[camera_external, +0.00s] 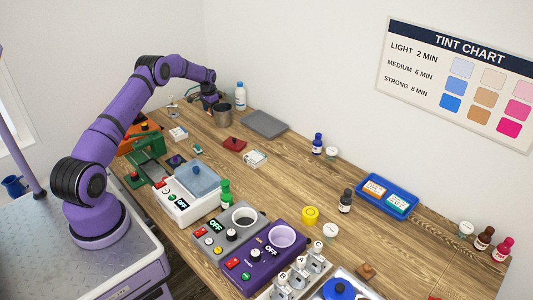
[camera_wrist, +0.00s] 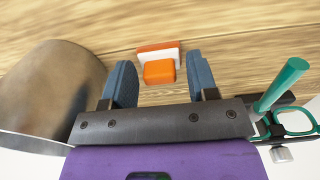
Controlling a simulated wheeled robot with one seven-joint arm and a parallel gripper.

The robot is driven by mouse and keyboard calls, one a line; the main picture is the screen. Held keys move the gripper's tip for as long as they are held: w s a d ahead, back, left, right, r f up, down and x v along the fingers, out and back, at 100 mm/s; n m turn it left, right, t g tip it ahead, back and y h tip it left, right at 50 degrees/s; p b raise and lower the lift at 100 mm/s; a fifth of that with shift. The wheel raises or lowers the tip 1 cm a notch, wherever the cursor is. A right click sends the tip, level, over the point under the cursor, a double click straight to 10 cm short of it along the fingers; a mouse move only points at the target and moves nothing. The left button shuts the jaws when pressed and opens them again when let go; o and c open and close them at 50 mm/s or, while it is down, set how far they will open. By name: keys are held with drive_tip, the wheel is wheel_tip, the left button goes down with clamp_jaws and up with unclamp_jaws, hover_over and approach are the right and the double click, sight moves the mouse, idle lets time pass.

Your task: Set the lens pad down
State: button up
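In the wrist view a small orange block (camera_wrist: 159,72), perhaps the lens pad, lies in front of a white and orange piece (camera_wrist: 158,49) over the wooden table. I cannot tell whether the two are joined. My gripper (camera_wrist: 160,64) has its blue-grey fingers apart, one on each side of the orange block, with a visible gap to both sides. In the external view my gripper (camera_external: 208,109) is low at the far end of the table, beside a metal cup (camera_external: 223,117).
The metal cup (camera_wrist: 45,95) is close to my left finger in the wrist view. Teal-framed glasses (camera_wrist: 292,120) are at the right. A white bottle (camera_external: 240,95), grey mat (camera_external: 264,125) and dark red item (camera_external: 233,144) are nearby. A blue tray (camera_external: 412,211) stands further right.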

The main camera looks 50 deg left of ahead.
wheel_tip(320, 180, up, 12)
drive_tip(key=shift+r, duration=0.15)
idle(0.7)
